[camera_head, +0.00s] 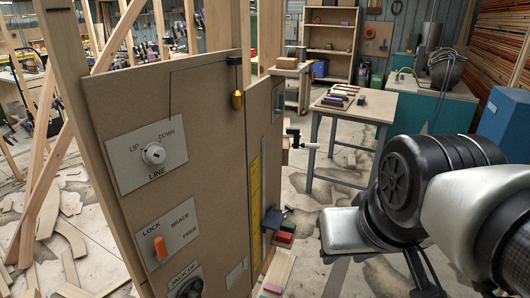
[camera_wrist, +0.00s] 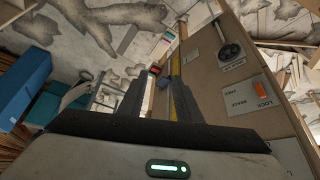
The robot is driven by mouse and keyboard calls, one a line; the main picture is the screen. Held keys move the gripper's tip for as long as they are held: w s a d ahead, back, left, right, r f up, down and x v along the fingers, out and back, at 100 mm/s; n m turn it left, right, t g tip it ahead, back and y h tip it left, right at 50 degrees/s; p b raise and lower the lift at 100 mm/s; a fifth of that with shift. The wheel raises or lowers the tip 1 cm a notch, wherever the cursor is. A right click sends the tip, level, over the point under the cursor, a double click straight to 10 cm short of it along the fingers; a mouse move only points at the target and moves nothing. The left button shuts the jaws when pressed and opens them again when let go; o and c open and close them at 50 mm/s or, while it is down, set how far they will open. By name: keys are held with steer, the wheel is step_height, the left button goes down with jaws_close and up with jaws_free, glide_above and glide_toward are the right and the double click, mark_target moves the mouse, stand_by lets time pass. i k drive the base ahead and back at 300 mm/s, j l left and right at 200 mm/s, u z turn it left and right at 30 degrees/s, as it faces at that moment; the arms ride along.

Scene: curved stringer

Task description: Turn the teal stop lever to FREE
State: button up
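No lever that is clearly teal shows. An orange lever (camera_head: 160,247) stands on a pale plate (camera_head: 176,236) marked LOCK, BRACE and FREE, low on the brown panel. It is roughly upright, with its top just below LOCK. The orange lever (camera_wrist: 259,88) also shows in the wrist view, at the right on its plate (camera_wrist: 241,101). My gripper (camera_wrist: 157,86) is open and empty, its two dark fingers apart. It is away from the lever, off to one side of the panel's edge. The head view shows my arm at the right but not the fingers.
The panel (camera_head: 205,140) also carries a white LINE knob (camera_head: 153,153) and a black JACK UP knob (camera_head: 188,289). A yellow strip (camera_head: 255,207) runs down its edge. A workbench (camera_head: 357,103) and a teal cabinet (camera_head: 440,108) stand behind. Wood scraps litter the floor.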

mark_target(279, 110)
steer(key=i, duration=0.5)
steer(key=i+l+u, duration=0.15)
steer(key=i, duration=0.35)
